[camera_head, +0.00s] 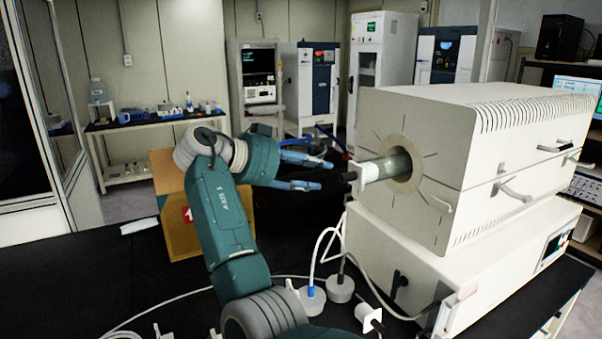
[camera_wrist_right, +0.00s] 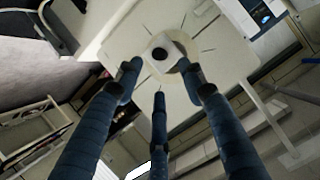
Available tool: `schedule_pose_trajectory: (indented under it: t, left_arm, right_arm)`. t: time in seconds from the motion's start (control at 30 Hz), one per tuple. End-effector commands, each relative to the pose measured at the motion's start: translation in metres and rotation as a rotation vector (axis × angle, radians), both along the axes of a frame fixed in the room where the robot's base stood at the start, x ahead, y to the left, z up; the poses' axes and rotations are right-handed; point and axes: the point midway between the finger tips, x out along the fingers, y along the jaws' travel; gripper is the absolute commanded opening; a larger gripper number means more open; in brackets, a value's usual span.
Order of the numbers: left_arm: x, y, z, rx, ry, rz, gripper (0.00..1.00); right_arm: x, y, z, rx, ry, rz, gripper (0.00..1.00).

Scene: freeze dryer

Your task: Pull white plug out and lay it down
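A white plug (camera_head: 370,172) sits at the end of the glass tube (camera_head: 395,163) that sticks out of the left face of the large white furnace (camera_head: 455,130). The plug also shows in the right wrist view (camera_wrist_right: 163,47), ahead of the fingers, as a pale block with a dark round spot. My right gripper (camera_head: 324,175) is open and empty, to the left of the plug, with its fingers pointing toward it and a gap between. In the wrist view its three fingers (camera_wrist_right: 157,82) are spread, with the plug beyond them. My left gripper is not in view.
The black tabletop (camera_head: 130,275) is largely clear at left. White cables and round grey fittings (camera_head: 312,299) lie in front of the furnace. A cardboard box (camera_head: 180,230) stands behind my arm. A side table (camera_head: 140,125) and tall cabinets are farther back.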

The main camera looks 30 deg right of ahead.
Motion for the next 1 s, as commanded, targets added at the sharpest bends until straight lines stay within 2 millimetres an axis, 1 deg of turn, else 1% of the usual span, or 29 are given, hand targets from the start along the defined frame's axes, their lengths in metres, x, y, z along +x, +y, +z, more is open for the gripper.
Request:
schedule_pose_trajectory:
  t: [0.03, 0.1, 0.2, 0.27, 0.37, 0.53, 0.63, 0.77, 0.93, 1.0]
  left_arm:
    - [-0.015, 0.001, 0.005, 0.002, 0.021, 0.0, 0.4]
    - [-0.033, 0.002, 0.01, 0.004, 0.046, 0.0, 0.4]
    - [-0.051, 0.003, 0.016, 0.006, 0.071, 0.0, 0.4]
    - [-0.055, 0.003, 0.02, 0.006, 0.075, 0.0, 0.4]
    - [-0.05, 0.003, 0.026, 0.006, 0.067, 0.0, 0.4]
    - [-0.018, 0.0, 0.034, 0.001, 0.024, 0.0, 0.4]
    - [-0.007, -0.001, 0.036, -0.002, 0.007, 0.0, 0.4]
    - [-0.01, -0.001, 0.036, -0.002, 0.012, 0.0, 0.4]
    - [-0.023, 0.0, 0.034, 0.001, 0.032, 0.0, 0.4]
    - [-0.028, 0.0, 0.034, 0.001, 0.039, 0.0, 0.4]
  right_arm:
    - [-0.001, -0.009, -0.001, 0.001, 0.003, -0.003, 0.4]
    - [-0.001, -0.021, -0.006, 0.002, 0.004, -0.002, 0.4]
    - [-0.002, -0.039, -0.013, 0.001, 0.005, -0.003, 0.4]
    - [-0.001, -0.048, -0.016, 0.001, 0.005, -0.001, 0.4]
    - [-0.002, -0.063, -0.023, 0.002, 0.006, -0.001, 0.4]
    - [-0.002, -0.08, -0.031, 0.001, 0.005, 0.0, 0.4]
    - [-0.001, -0.085, -0.034, 0.001, 0.004, 0.002, 0.4]
    - [-0.001, -0.086, -0.035, 0.001, 0.004, 0.002, 0.4]
    - [-0.001, -0.086, -0.035, 0.002, 0.003, 0.002, 0.4]
    - [-0.001, -0.086, -0.035, 0.001, 0.004, 0.002, 0.26]
